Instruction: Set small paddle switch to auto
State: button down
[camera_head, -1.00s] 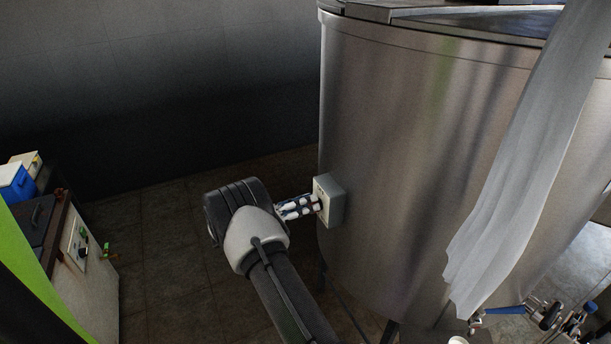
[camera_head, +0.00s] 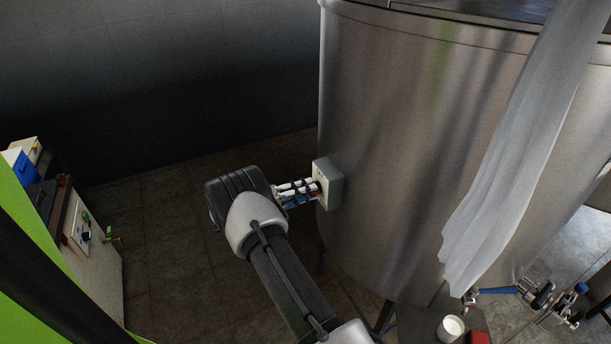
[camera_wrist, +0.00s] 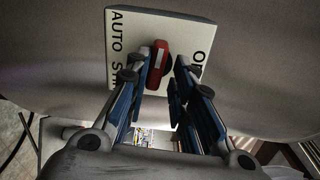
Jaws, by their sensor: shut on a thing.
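The small paddle switch (camera_wrist: 154,76) is red with a white mark and sits on a pale control box. In the wrist view it stands nearly upright, leaning slightly. The box (camera_wrist: 190,20) carries black lettering, "AUTO" with a partly hidden second word on the left and a partly hidden word starting with "O" on the right. In the head view the box (camera_head: 332,178) is fixed to the steel tank's left side. My gripper (camera_head: 316,188) reaches it from the left. In the wrist view my gripper (camera_wrist: 160,72) is shut on the paddle, with a blue-and-black finger on either side.
The steel tank (camera_head: 400,140) fills the middle and right, with a translucent sheet (camera_head: 515,150) hanging in front. A white cup (camera_head: 450,328) and valves (camera_head: 540,295) are at lower right. A cabinet (camera_head: 95,265) stands at left. Floor between cabinet and tank is clear.

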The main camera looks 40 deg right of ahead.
jog(key=shift+d+r+n, duration=0.15)
jog(key=shift+r+n, duration=0.35)
jog(key=shift+r, duration=0.15)
jog(key=c, duration=1.6)
grip_release()
jog(key=shift+f, duration=0.1)
jog(key=shift+f, duration=0.15)
jog(key=s+v, duration=0.2)
jog(key=v, duration=1)
jog(key=shift+a+r, duration=0.25)
jog(key=shift+r, duration=0.1)
jog(key=shift+d, duration=0.1)
